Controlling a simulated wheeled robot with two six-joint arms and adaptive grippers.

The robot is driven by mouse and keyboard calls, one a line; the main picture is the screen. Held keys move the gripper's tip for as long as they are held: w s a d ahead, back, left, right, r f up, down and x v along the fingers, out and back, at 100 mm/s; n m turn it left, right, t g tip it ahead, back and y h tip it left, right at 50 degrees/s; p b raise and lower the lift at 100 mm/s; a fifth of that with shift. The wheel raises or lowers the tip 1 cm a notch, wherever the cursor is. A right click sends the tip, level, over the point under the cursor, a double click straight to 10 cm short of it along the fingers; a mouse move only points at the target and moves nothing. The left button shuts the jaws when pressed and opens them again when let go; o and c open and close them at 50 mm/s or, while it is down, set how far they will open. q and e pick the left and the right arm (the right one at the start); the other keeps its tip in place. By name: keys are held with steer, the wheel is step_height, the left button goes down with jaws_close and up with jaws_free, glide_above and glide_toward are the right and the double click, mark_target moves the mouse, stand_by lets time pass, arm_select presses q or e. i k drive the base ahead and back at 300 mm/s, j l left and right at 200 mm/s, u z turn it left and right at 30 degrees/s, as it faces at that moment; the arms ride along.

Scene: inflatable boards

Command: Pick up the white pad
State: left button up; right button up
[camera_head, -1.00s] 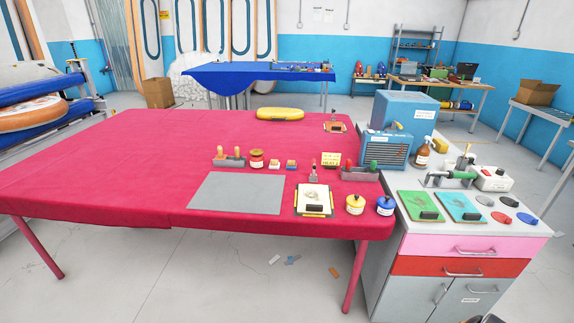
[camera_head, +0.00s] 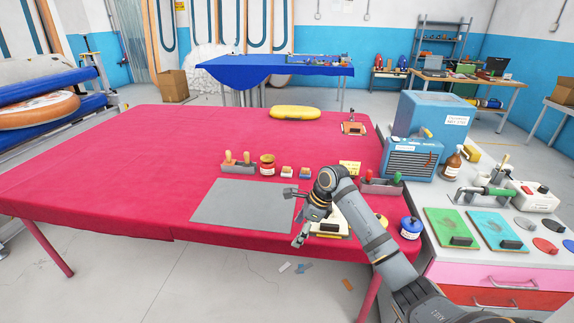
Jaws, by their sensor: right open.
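The white pad (camera_head: 341,220) lies near the front edge of the red table, just right of the grey mat. It has a dark block handle, and my right arm covers much of it. My right gripper (camera_head: 296,217) comes in from the lower right and hangs above the table, over the right edge of the grey mat and left of the pad. Its fingers are spread and hold nothing. My left gripper is not in view.
The grey mat (camera_head: 240,205) is bare. A blue pot (camera_head: 410,227) stands right of the pad, with a yellow one partly hidden by my arm. Several small tools and jars stand behind. A cabinet with a green pad (camera_head: 447,225) and a teal pad (camera_head: 490,222) adjoins the table.

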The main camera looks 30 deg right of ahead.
mark_target(286, 171)
steer(key=i+l, duration=1.15)
steer(key=i, duration=0.2)
